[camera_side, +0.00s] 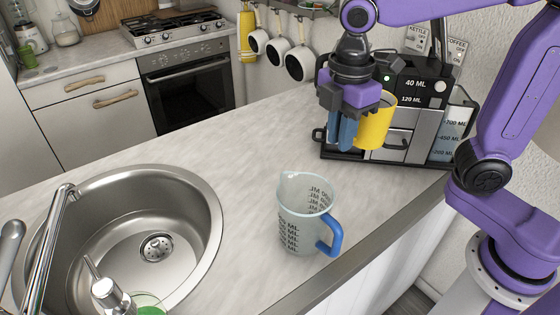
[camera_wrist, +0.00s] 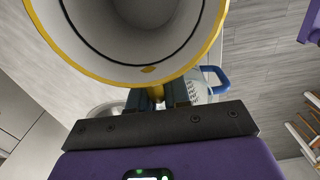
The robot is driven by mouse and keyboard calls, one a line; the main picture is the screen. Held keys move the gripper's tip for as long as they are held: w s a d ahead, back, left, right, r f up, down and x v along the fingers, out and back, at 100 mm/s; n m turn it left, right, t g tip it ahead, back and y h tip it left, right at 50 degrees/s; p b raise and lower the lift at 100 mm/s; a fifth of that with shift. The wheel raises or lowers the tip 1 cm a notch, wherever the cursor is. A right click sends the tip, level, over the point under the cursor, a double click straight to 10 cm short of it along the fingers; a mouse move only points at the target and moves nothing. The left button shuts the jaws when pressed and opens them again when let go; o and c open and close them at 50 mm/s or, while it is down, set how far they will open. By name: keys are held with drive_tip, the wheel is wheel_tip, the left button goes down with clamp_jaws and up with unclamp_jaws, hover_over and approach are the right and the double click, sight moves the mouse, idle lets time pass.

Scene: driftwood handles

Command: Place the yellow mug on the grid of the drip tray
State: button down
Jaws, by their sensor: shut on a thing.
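The yellow mug (camera_side: 373,128) is upright and held in front of the black coffee machine (camera_side: 418,80). My gripper (camera_side: 345,132) has its blue fingers shut on the mug at its left side. In the wrist view the mug (camera_wrist: 150,72) fills the top, open end towards the camera, and its yellow handle is between the fingers (camera_wrist: 158,95). The drip tray (camera_side: 345,154) is the black base at the front of the machine, below the mug. The mug and gripper hide part of it, and I cannot tell whether the mug's bottom touches it.
A measuring jug (camera_side: 303,212) with a blue handle stands on the counter (camera_side: 250,160), nearer the camera. A round sink (camera_side: 130,225) is at the left. The machine's water tank (camera_side: 452,125) is at its right. The counter between sink and machine is clear.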

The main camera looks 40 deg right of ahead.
drive_tip(key=f, duration=0.1)
hover_over(270, 188)
drive_tip(key=f, duration=0.9)
drive_tip(key=shift+s+f, duration=0.25)
drive_tip(key=shift+f, duration=0.1)
drive_tip(key=shift+w+f, duration=0.15)
drive_tip(key=shift+f, duration=0.05)
drive_tip(key=shift+a+f, duration=0.1)
drive_tip(key=shift+f, duration=1.5)
drive_tip(key=c, duration=1.1)
unclamp_jaws()
drive_tip(key=shift+f, duration=0.15)
